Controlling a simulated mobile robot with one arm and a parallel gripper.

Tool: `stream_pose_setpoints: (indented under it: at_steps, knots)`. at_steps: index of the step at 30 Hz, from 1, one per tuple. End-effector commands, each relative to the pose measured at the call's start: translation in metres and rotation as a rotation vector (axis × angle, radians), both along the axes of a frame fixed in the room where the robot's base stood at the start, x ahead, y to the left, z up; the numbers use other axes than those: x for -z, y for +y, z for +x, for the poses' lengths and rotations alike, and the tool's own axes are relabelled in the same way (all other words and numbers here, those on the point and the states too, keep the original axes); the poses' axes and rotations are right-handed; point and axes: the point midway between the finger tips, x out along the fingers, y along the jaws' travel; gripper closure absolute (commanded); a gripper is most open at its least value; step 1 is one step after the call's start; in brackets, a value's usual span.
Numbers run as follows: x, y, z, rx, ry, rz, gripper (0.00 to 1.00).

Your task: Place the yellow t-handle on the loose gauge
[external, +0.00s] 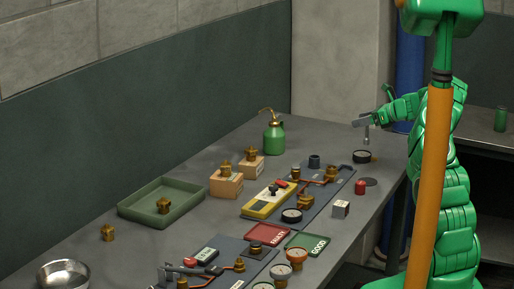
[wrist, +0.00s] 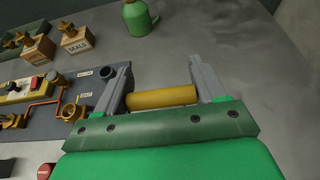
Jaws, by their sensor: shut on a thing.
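My gripper (external: 364,122) is shut on the yellow t-handle (wrist: 162,97), which spans between the two grey fingers in the wrist view. In the external view a thin stem hangs below the fingers, with its colour hard to tell. A round black-rimmed gauge (external: 361,156) lies by itself on the table, just below my gripper in the picture and apart from the held handle. It looks like the loose gauge. It does not show in the wrist view, where my gripper may hide it.
A blue-grey board with fittings (external: 325,190) lies left of the gauge. A dark disc (external: 370,181), a red cap (external: 360,187) and a small metal block (external: 340,209) sit nearby. A green oil can (external: 273,136) stands at the back. Bare table lies between can and gauge.

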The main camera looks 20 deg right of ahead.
Motion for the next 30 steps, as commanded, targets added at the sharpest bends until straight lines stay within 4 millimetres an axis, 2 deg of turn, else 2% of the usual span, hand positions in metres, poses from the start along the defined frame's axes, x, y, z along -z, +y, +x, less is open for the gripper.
stream_pose_setpoints:
  at_steps: [5, 9, 12, 24, 25, 29, 30]
  knots:
    - [0.006, -0.001, 0.004, 0.000, 0.001, -0.002, 0.64]
    - [0.027, -0.001, 0.004, 0.001, 0.004, 0.000, 0.64]
    - [0.035, -0.001, 0.004, 0.001, 0.002, -0.001, 0.64]
    - [0.038, -0.001, 0.004, 0.001, 0.000, -0.001, 0.64]
    - [0.038, -0.001, 0.004, 0.001, 0.000, -0.001, 0.26]
    - [0.038, -0.001, 0.004, 0.001, 0.000, -0.002, 0.06]
    - [0.038, -0.001, 0.004, 0.001, 0.000, -0.001, 0.05]
